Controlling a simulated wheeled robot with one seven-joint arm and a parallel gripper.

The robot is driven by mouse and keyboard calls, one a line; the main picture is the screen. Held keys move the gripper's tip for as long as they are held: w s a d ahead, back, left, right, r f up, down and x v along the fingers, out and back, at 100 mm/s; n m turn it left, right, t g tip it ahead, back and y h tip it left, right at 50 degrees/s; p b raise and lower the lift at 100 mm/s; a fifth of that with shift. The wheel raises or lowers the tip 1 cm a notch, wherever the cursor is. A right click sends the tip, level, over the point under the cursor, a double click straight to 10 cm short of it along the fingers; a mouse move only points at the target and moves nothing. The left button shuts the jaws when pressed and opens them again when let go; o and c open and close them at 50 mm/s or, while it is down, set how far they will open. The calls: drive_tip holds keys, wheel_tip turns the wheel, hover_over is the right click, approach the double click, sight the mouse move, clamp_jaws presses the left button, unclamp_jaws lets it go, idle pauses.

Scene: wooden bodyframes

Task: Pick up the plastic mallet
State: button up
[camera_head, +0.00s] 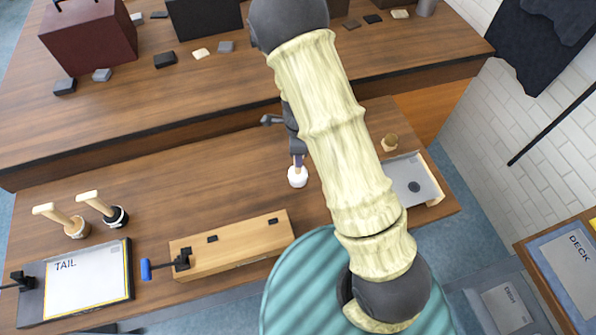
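My gripper (289,120) shows as a small dark part at the left edge of my pale arm, over the middle of the bench; the arm hides most of it, so I cannot see its opening. Just below it in the picture is a small object with a white rounded end (297,177) and a short purple part above; it may be the plastic mallet, but I cannot tell, nor whether my gripper touches it. At the left stand two mallet-like tools with pale wooden handles: one with a tan head (77,229), one with a black and white head (116,217).
The wooden bench (190,190) is clear between the left tools and the white-ended object. A wooden block with a blue-handled clamp (235,246) and a tray marked TAIL (85,278) lie in front. A raised shelf (130,105) with boxes runs behind. A grey plate (412,182) lies right.

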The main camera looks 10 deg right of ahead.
drive_tip(key=shift+f, duration=0.1)
drive_tip(key=p, duration=0.2)
hover_over(297, 178)
drive_tip(key=w, duration=0.2)
drive_tip(key=shift+w+d+f, duration=0.1)
drive_tip(key=shift+d+f, duration=0.05)
drive_tip(key=shift+f, duration=1.15)
drive_tip(key=shift+w+d+f, duration=0.1)
drive_tip(key=shift+d+f, duration=0.05)
drive_tip(key=shift+f, duration=1.1)
drive_tip(key=c, duration=1.1)
